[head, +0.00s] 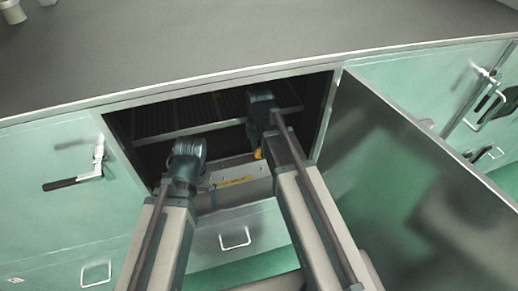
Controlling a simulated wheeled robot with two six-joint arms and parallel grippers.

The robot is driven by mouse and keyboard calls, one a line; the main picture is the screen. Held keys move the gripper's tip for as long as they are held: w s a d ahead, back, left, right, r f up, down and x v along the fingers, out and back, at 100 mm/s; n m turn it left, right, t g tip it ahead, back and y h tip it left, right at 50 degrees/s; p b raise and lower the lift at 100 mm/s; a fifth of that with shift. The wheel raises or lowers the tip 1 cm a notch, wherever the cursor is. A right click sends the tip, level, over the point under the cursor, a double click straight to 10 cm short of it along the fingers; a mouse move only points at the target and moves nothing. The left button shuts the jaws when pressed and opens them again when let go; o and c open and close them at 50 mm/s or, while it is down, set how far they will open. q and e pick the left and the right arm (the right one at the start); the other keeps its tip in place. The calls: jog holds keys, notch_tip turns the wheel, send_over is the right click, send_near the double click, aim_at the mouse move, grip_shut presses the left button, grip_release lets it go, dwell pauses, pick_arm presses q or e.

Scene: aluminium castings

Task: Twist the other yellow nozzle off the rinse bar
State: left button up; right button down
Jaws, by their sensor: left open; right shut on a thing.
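My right gripper (258,138) is inside the dark open cabinet, largely hidden by its own wrist and arm. It is shut on a small yellow piece, a yellow nozzle (258,153), which shows at the left edge of the arm. Whether the nozzle is still joined to anything is hidden. My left gripper (205,186) is open at the cabinet's front left, lower than the right one; its fingers are small and hard to make out. A pale bar (205,127) crosses the cabinet interior behind both wrists; I cannot tell whether it is the rinse bar.
A grey worktop (250,40) runs above the opening. A large dark glossy door panel (400,170) stands at the right. A pale ledge with a yellow strip (235,181) lies at the opening's bottom. Green cabinet fronts (60,220) with handles flank it.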

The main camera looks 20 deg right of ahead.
jog(key=n, duration=0.6)
dwell(0.3)
jog(key=shift+c, duration=2.4)
grip_release()
jog(key=shift+r, duration=0.15)
